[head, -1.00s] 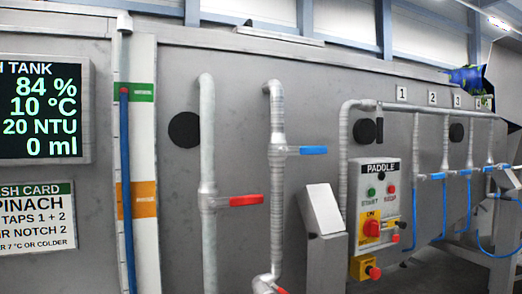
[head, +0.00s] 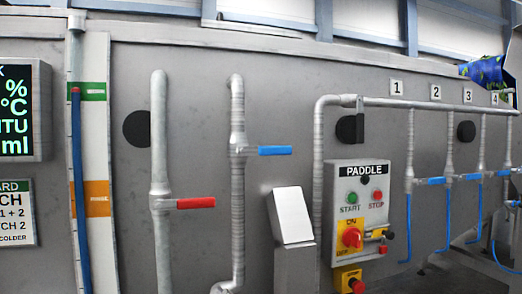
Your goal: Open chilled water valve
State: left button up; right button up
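The likely chilled water valve is the blue lever (head: 274,151) on a grey vertical pipe (head: 238,205), left of the picture's middle. The lever points sideways to the right, across its pipe. A red lever (head: 196,203) on the pipe to its left also points right, across that pipe. No label shows on either pipe. Neither of my grippers is in the head view.
A grey angled post (head: 291,218) stands right of the blue lever's pipe. The PADDLE panel (head: 360,212) with buttons and a red knob is farther right. Numbered taps with blue levers (head: 430,181) line the right side. A display (head: 17,110) is at left.

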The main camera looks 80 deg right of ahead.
aim_at(244, 151)
jog(key=k+l+u, duration=0.35)
jog(key=k+u, duration=0.2)
jog(key=k, duration=0.2)
jog(key=k+l+u, duration=0.25)
jog(key=k, duration=0.6)
jog(key=j, duration=0.1)
